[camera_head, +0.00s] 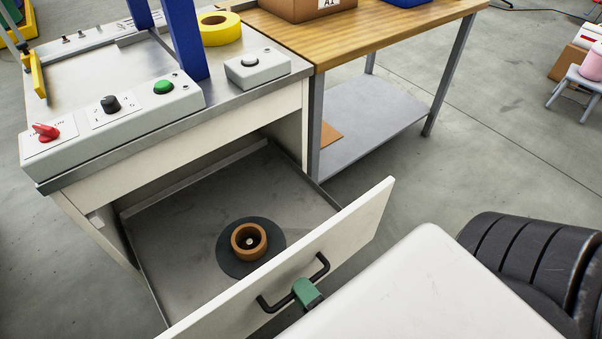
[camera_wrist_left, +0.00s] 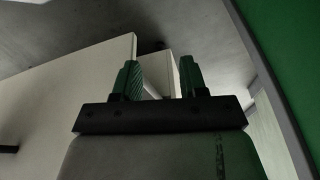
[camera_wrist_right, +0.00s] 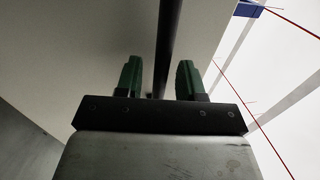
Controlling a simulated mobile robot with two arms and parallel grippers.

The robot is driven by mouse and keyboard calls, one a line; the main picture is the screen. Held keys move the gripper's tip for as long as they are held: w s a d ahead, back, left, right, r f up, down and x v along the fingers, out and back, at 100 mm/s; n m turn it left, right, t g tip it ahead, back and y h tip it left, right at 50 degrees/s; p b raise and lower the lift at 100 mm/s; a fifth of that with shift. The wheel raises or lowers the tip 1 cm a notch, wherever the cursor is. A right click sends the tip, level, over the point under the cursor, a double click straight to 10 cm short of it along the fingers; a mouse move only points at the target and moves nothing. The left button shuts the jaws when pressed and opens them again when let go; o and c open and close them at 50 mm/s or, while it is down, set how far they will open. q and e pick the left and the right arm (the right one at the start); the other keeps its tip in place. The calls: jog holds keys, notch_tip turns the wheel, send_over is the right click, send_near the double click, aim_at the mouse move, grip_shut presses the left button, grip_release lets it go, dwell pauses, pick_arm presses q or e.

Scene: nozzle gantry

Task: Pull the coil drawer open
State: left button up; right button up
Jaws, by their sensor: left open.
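The coil drawer (camera_head: 143,254) under the gantry bench is pulled well out. Its pale front panel (camera_head: 366,218) carries a black bar handle (camera_head: 265,305), which also shows in the right wrist view (camera_wrist_right: 167,40). My right gripper (camera_head: 307,292) is at the middle of the handle; its green fingers (camera_wrist_right: 160,80) stand on both sides of the bar, with a gap visible on the left. My left gripper (camera_wrist_left: 162,80) is open and empty, near a pale panel edge; it does not show in the head view.
A copper-coloured coil ring (camera_head: 236,250) stands on a dark disc (camera_head: 232,267) in the drawer. A control panel (camera_head: 140,116) and yellow tape roll (camera_head: 228,33) are on the bench. A wooden-topped table (camera_head: 400,25) stands right, with open floor (camera_head: 440,170) before it.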

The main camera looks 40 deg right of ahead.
jog(key=s+f, duration=0.2)
jog(key=s, duration=0.8)
jog(key=shift+d, duration=0.2)
